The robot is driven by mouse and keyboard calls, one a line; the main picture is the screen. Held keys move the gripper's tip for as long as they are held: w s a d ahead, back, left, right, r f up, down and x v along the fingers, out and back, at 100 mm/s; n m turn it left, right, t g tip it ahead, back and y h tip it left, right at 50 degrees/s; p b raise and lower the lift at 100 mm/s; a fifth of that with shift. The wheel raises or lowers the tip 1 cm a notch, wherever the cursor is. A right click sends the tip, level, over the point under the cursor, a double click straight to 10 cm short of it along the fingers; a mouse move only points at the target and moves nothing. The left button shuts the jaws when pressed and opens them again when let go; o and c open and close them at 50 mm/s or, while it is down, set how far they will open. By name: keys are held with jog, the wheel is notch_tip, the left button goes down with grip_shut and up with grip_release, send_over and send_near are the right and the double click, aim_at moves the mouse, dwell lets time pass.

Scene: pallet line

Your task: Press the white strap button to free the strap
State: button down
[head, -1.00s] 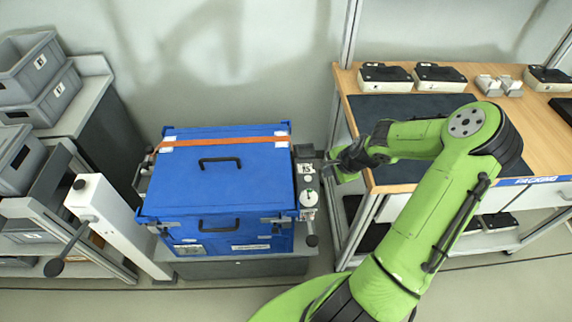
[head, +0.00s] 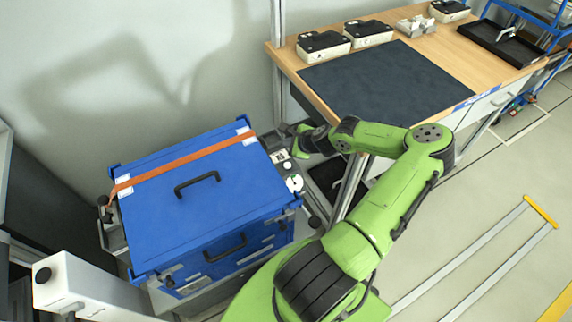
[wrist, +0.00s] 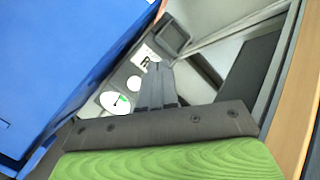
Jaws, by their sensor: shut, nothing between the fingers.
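The orange strap (head: 185,164) lies flat across the lid of the blue case (head: 160,205), near its far end. A grey panel runs along the case's right side. My gripper (wrist: 160,70) is shut and empty. Its fingers appear close to the panel, to the right of the button in the wrist view; I cannot tell whether they touch anything.
A wooden workbench (head: 462,75) with a dark mat (head: 385,80) and several black-and-white devices stands at the right, close to my arm. A white post (head: 85,285) stands at the case's front left. A wall rises behind the case. Open floor lies at the right.

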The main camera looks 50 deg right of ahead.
aim_at(289, 166)
notch_tip(289, 166, down, 8)
jog(key=b, duration=0.7)
jog(key=shift+f, duration=0.35)
dwell(1.2)
jog(key=shift+f, duration=0.4)
jog(key=shift+f+b, duration=0.45)
jog(key=shift+f, duration=0.15)
dwell(0.6)
jog(key=shift+r+p, duration=1)
jog(key=shift+p, duration=0.1)
